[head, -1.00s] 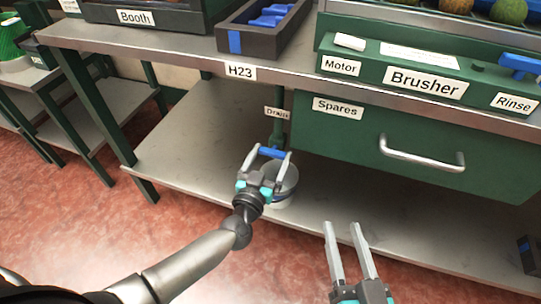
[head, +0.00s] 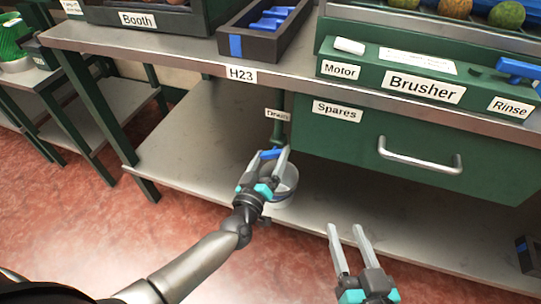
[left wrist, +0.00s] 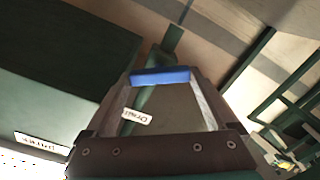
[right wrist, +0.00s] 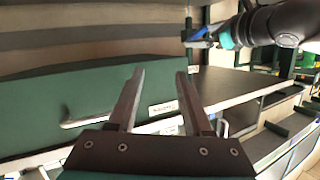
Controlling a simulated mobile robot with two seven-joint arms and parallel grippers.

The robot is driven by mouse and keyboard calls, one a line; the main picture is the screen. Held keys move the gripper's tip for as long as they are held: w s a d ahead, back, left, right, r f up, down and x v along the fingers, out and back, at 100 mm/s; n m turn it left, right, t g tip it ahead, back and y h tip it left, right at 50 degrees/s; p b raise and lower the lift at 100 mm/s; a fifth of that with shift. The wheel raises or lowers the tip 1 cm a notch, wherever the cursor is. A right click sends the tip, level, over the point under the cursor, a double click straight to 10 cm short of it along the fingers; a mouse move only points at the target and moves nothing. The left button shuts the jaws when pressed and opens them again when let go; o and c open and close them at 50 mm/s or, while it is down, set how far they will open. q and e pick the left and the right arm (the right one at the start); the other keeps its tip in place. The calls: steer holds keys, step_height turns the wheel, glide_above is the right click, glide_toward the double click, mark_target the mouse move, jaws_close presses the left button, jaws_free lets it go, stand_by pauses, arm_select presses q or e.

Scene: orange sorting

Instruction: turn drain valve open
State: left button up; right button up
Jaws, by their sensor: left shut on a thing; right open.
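The drain valve has a blue handle (head: 271,154) and a green pipe (head: 278,133) marked by a "Drain" label (head: 278,115). My left gripper (head: 273,160) is shut on the blue handle. In the left wrist view the handle (left wrist: 160,76) spans between the two fingertips. The handle looks tilted in the head view. My right gripper (head: 346,235) is open and empty, in front of the lower shelf and apart from the valve. In the right wrist view its fingers (right wrist: 160,80) stand apart with nothing between them.
A pale bucket (head: 284,188) stands on the lower shelf (head: 190,150) under the valve, partly hidden by my left gripper. The green Spares drawer (head: 400,145) with a metal handle is right of the valve. The worktop edge (head: 190,62) runs above.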

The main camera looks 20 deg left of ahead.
arm_select(q)
steer(key=n, duration=0.5)
steer(key=shift+f+n, duration=0.1)
steer(key=shift+n, duration=0.2)
steer(key=n, duration=0.3)
steer(key=shift+a+b, duration=0.1)
steer(key=shift+b, duration=0.3)
steer(key=shift+f+n, duration=0.1)
steer(key=shift+n, duration=1.4)
arm_select(e)
steer(key=shift+s+a+r+t+y, duration=0.45)
steer(key=shift+r+t, duration=0.1)
steer(key=shift+t, duration=0.35)
steer(key=shift+m, duration=0.3)
arm_select(q)
steer(key=o, duration=1.1)
steer(key=shift+c, duration=0.2)
steer(key=shift+s, duration=0.2)
